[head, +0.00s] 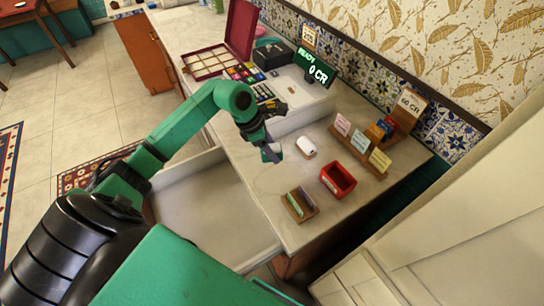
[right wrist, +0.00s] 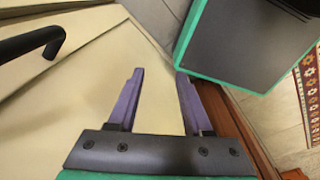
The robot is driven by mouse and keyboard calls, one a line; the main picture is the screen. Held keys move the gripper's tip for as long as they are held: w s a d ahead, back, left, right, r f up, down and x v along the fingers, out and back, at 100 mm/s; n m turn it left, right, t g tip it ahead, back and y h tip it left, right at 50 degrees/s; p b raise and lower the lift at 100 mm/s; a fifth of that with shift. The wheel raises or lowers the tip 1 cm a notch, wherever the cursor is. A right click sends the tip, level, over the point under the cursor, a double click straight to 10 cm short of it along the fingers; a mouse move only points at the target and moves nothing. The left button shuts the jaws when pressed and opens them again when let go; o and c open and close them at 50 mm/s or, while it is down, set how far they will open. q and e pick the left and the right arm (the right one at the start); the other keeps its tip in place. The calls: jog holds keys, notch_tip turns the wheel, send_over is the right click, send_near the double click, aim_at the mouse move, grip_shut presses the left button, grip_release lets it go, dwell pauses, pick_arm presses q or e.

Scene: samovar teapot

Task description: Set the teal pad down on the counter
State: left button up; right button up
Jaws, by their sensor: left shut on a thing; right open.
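My left gripper (head: 270,153) reaches in from the left, low over the counter (head: 262,185) near its front edge. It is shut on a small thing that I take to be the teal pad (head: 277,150). Only a sliver of it shows at the fingertips, and the rest is hidden by the fingers. I cannot tell whether it touches the counter. In the right wrist view my right gripper (right wrist: 158,100) has its two purple fingers apart with nothing between them. It is away from the counter items, above a cream surface.
A white roll (head: 306,147), a red bin (head: 338,180) and a wooden card holder (head: 299,205) stand right of my left gripper. A card rack (head: 360,150) and a register (head: 300,85) are behind. An open drawer (head: 215,215) juts out in front. Bare counter lies between gripper and holder.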

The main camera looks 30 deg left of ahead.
aim_at(272, 167)
pick_arm(q)
jog(key=f, duration=0.3)
jog(key=f+p, duration=0.1)
jog(key=f, duration=0.1)
jog(key=shift+s+d, duration=0.15)
jog(key=shift+s, duration=0.1)
jog(key=shift+w+f, duration=0.15)
jog(key=shift+f, duration=0.25)
jog(key=o, duration=1.3)
jog(key=shift+o, duration=0.2)
pick_arm(e)
jog(key=shift+a+r, duration=0.3)
jog(key=shift+r, duration=0.15)
pick_arm(q)
jog(key=shift+r, duration=0.2)
pick_arm(e)
jog(key=shift+r, duration=0.1)
